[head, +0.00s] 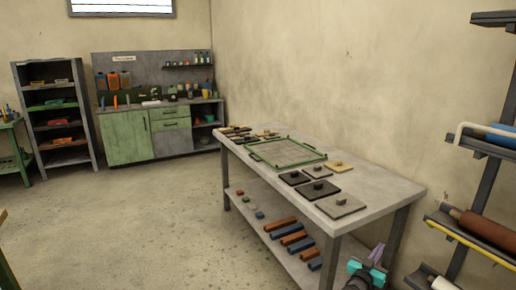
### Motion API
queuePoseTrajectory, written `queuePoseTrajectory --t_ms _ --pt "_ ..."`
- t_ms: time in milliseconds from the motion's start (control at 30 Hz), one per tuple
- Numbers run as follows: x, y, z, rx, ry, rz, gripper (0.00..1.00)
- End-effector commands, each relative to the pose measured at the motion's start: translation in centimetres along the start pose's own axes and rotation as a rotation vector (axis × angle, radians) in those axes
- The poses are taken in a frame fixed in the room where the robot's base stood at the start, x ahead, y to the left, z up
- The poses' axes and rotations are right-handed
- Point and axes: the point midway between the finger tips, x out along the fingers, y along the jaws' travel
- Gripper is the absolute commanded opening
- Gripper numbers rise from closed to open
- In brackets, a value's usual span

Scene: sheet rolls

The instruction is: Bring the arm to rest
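My gripper (377,254) shows at the bottom right of the head view, with a teal body and pale purple fingers pointing up. It is in front of the near right end of the grey table (385,188), apart from the things on the tabletop. The fingers are small and overlap in this view, so I cannot tell their opening. No object shows clearly between them. Most of my arm is below the picture edge.
The table bears a green frame (316,154) and several flat plates with knobs; colored bars lie on its lower shelf. A rack with rolls (488,230) stands close at right. A green workbench (128,138) and a shelf unit (70,153) stand behind. The floor at left centre is clear.

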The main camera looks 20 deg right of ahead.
Motion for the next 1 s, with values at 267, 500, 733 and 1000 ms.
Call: queuePoseTrajectory --t_ms 267,500,733,1000 --pt "-5.7 -11.1 3.1 -0.046 -0.081 -0.215 0.0" --pt "-12.5 -19.8 6.9 -0.095 -0.184 -0.43 0.0" --pt "-20.8 -26.6 11.1 -0.154 -0.311 -0.643 0.0" --pt "-32.1 -31.5 16.5 -0.252 -0.497 -0.884 0.0"
